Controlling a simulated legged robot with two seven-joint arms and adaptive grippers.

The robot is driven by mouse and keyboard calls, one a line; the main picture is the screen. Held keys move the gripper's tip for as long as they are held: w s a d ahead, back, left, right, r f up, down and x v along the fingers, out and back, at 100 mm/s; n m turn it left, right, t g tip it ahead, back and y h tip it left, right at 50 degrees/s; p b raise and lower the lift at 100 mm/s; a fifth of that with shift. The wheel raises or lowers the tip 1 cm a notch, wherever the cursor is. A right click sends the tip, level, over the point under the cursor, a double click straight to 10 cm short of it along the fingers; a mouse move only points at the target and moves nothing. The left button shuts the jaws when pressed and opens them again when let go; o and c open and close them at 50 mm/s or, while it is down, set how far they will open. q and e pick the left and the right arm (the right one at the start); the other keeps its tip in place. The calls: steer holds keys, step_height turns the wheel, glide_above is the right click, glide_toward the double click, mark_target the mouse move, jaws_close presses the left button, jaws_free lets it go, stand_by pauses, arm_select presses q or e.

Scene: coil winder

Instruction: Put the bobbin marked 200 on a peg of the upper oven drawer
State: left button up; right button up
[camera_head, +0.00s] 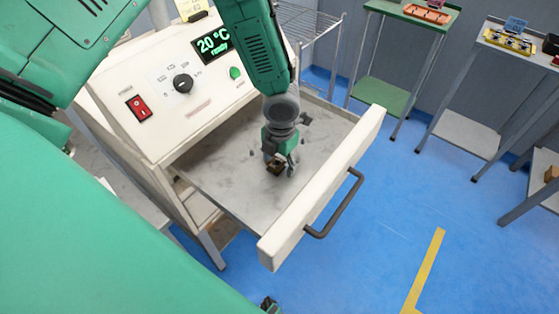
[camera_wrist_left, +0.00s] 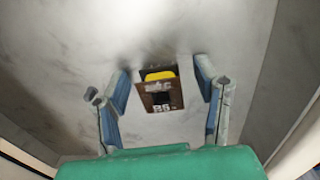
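The open oven drawer (camera_head: 222,178) has a grey floor with small dark pegs, partly hidden by my left gripper. My left gripper (camera_head: 278,166) points down into the drawer. In the left wrist view, its two fingers (camera_wrist_left: 162,108) stand apart on either side of a brown bobbin (camera_wrist_left: 147,99) with a yellow top part. Gaps show between the bobbin and both fingers. The bobbin carries pale marks that I cannot read clearly. It also shows small and dark below the gripper in the head view (camera_head: 275,168). A small dark part at the bottom edge may be my right gripper (camera_head: 269,303).
The oven's panel (camera_head: 185,85) has a lit display reading 20 °C ready, a knob and a red switch. The drawer front (camera_head: 325,190) has a dark handle (camera_head: 337,208). Side tables with trays (camera_head: 508,40) stand at the upper right. Blue floor lies clear between.

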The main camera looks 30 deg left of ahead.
arm_select(q)
steer(key=shift+r, duration=0.15)
step_height(320, 180, up, 12)
steer(key=shift+d+f, duration=0.15)
steer(key=shift+f, duration=0.05)
stand_by(0.4)
stand_by(0.4)
